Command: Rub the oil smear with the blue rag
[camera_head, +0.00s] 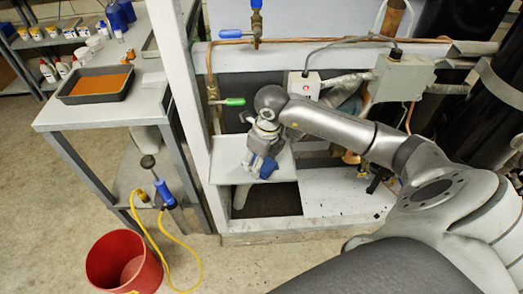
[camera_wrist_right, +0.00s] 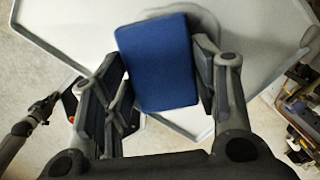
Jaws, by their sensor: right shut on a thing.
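The blue rag (camera_head: 265,168) is a folded pad in my right gripper (camera_head: 263,156), over a white shelf panel (camera_head: 229,153) low in the rack. In the right wrist view the rag (camera_wrist_right: 156,60) sits between both fingers of the right gripper (camera_wrist_right: 158,67), which are shut on it. A faint grey patch (camera_wrist_right: 207,22), which looks like the oil smear, shows on the white panel just beyond the rag's upper right edge. The rag hides part of the patch. I cannot tell whether the rag touches the panel.
Copper pipe (camera_head: 310,41), a green-handled valve (camera_head: 235,102) and a grey box (camera_head: 402,76) surround the arm. A rack post (camera_head: 178,80) stands left. A bench with an orange-filled tray (camera_head: 97,85), a blue pump (camera_head: 165,193) and a red bucket (camera_head: 124,263) are further left.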

